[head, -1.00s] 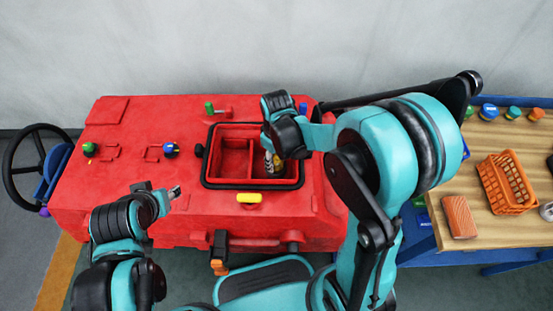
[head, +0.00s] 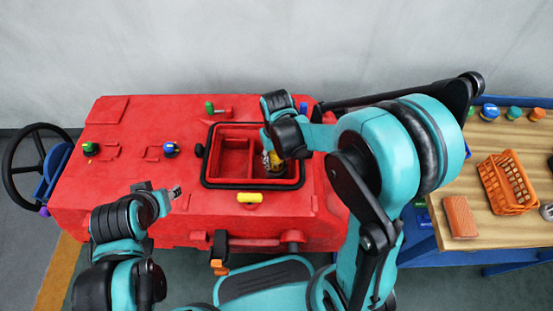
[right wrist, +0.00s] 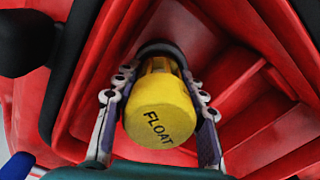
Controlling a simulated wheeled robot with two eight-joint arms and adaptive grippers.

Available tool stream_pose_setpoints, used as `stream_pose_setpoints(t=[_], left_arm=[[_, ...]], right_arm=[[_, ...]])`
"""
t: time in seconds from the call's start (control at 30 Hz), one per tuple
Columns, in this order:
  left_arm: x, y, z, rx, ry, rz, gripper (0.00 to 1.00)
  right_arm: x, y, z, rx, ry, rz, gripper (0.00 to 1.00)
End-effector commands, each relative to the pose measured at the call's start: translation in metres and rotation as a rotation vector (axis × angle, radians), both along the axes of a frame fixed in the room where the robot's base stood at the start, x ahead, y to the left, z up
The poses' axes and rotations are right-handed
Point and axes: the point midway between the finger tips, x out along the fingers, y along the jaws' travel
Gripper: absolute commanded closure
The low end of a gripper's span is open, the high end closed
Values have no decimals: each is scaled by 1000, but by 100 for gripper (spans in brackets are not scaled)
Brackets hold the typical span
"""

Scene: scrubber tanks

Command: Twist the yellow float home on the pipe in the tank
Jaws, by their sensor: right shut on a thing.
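The yellow float (right wrist: 160,112), marked FLOAT, sits inside the tank in the right wrist view, with a dark ring behind its far end. My right gripper (right wrist: 160,120) is shut on it, one finger on each side. In the head view the float (head: 273,160) shows only partly below my right wrist, in the right part of the tank opening (head: 208,182). The pipe is hidden behind the float. My left gripper (head: 176,191) is held over the front left of the red machine, empty; its fingertips are too small to judge.
The red machine (head: 130,190) has a black-rimmed opening with inner dividers. A yellow handle (head: 249,197) lies at its front edge. Green (head: 89,148) and blue (head: 171,149) caps stand on top. A wooden bench (head: 465,185) with an orange basket (head: 508,182) is at right.

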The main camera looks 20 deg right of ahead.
Motion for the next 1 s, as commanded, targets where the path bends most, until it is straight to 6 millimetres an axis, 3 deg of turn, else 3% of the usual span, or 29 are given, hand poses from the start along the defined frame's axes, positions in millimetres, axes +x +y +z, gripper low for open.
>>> stream_pose_setpoints(t=[0.3, 0.57, 0.8, 1.0], left_arm=[[0, 0, -1, 0, 0, 0, 60], [0, 0, -1, 0, 0, 0, 60], [0, 0, -2, 0, 0, 0, 60], [0, 0, -2, 0, 0, 0, 60]], right_arm=[[0, 0, 0, 0, 0, -219, 88], [0, 0, 0, 0, 0, -238, 88], [0, 1, 0, 0, 0, -443, 88], [0, 1, 0, 0, 0, -453, 88]])
